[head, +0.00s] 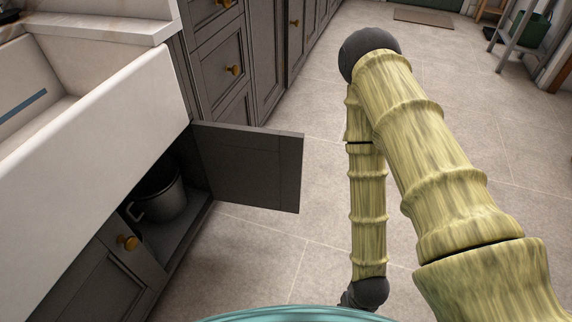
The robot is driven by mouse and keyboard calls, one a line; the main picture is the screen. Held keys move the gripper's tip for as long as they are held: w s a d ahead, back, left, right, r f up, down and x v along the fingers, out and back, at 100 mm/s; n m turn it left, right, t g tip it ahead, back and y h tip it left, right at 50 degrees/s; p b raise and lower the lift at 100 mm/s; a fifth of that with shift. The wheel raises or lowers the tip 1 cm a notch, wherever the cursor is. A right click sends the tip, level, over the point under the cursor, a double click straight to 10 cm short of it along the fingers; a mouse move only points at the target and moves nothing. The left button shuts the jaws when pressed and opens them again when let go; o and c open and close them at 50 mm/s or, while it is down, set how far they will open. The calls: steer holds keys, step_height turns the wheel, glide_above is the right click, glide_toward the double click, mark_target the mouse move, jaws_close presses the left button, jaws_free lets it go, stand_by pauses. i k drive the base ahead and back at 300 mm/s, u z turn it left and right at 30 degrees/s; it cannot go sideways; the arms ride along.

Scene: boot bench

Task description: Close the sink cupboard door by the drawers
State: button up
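The sink cupboard door by the drawers (250,165) is a dark grey panel. It stands wide open, swung out from the cabinet below the white sink (95,160). Its hinge side is next to the drawers (222,60), and its free edge points right over the floor. My arm stands to the right of the door, with a gap of floor between them. The arm runs down toward the bottom of the picture, and my gripper is not visible in the head view.
A dark pot (160,195) sits inside the open cupboard. The other sink cupboard door (100,280), with a brass knob (128,242), is closed. Tiled floor (275,240) is clear around the open door.

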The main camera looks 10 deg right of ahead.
mark_target(253, 166)
steer(key=z, duration=1.5)
steer(key=i, duration=3.75)
steer(key=u, duration=4.55)
steer(key=i, duration=0.55)
